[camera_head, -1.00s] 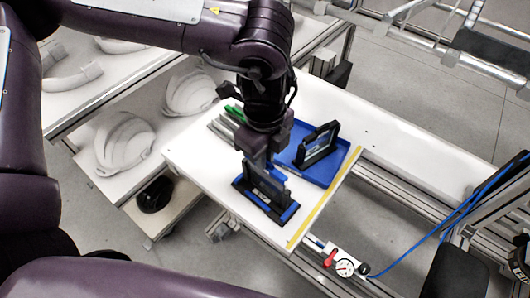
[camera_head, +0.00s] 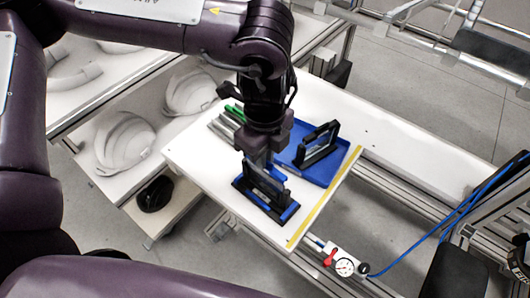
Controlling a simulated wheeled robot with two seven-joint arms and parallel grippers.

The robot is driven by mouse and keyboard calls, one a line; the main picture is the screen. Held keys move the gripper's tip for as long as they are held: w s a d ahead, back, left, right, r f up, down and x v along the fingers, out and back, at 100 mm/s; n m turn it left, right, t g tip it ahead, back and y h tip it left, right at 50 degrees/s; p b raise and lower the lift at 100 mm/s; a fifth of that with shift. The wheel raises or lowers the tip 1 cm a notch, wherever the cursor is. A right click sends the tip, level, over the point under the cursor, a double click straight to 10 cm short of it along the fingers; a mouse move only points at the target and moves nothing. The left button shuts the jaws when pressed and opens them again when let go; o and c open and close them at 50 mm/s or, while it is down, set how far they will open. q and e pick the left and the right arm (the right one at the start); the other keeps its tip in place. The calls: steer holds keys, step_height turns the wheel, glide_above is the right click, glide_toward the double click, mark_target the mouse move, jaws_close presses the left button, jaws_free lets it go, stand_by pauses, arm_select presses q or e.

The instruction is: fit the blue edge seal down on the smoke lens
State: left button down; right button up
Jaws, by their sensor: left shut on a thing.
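The smoke lens (camera_head: 263,187) is a dark flat pane standing upright in a black and blue holder (camera_head: 284,214) near the front of the white table. My left gripper (camera_head: 261,160) is directly above it, pointing down and shut on the blue edge seal (camera_head: 278,174). The seal is a thin blue strip at the top of the lens. The gripper hides part of the seal and lens, so I cannot tell whether the seal is fully seated. My right gripper is out of view.
A blue tray (camera_head: 338,172) behind holds a black-framed upright piece (camera_head: 318,144). Grey bars (camera_head: 221,127) and a green item (camera_head: 235,113) lie to the left. White helmet shells (camera_head: 124,142) rest on the left shelf. A dial gauge (camera_head: 345,266) sits beyond the yellow-striped edge.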

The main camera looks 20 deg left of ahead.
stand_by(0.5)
arm_select(q)
steer(key=shift+f+b, duration=0.9)
steer(key=shift+f, duration=0.35)
steer(key=c, duration=1.4)
jaws_free()
steer(key=shift+o, duration=0.2)
step_height(320, 180, up, 8)
steer(key=shift+f, duration=0.1)
